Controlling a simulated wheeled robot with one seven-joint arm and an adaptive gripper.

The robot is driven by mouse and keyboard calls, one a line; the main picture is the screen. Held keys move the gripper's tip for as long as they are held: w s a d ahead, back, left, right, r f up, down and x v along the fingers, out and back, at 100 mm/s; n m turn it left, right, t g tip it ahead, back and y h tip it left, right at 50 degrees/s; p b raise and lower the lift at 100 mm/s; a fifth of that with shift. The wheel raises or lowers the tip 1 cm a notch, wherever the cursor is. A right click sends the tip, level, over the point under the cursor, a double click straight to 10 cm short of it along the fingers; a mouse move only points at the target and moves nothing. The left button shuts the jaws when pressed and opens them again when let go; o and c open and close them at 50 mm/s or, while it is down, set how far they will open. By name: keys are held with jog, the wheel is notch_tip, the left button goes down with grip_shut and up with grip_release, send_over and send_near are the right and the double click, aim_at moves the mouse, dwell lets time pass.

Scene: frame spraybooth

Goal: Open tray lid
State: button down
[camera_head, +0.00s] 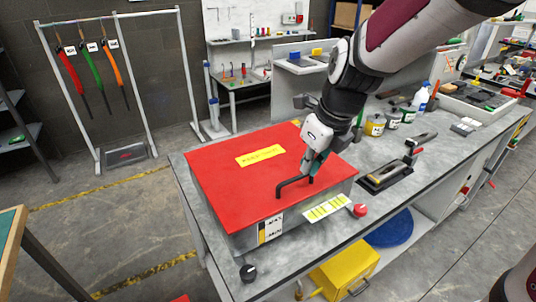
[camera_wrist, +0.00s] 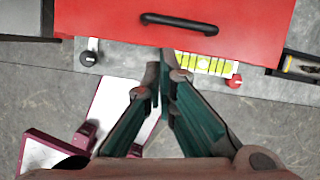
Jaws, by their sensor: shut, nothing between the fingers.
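The tray is a grey box (camera_head: 245,240) with a flat red lid (camera_head: 225,165), which lies closed on it. The lid has a yellow label (camera_head: 260,156) and a black bar handle (camera_head: 294,185) near its front edge. In the wrist view the red lid (camera_wrist: 115,22) fills the top, with the handle (camera_wrist: 180,23) ahead of the fingers. My gripper (camera_head: 309,172) is above the lid close to the handle in the head view; its fingertips also show in the wrist view (camera_wrist: 165,72). The fingers are shut and empty, apart from the handle. Whether they touch the lid cannot be told.
A black knob (camera_head: 248,273), a yellow striped card (camera_head: 327,207) and a red knob (camera_head: 360,210) lie along the workbench's (camera_head: 345,235) front edge. A black holder with a tool (camera_head: 386,176) is right of the box. Jars and bottles stand behind it.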

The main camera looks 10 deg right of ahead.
jog(key=f+m, duration=0.1)
jog(key=m, duration=0.1)
jog(key=b, duration=0.4)
send_near(293, 196)
jog(key=x, duration=0.5)
jog(key=shift+a+f, duration=0.15)
jog(key=shift+f, duration=0.25)
jog(key=shift+r, duration=0.1)
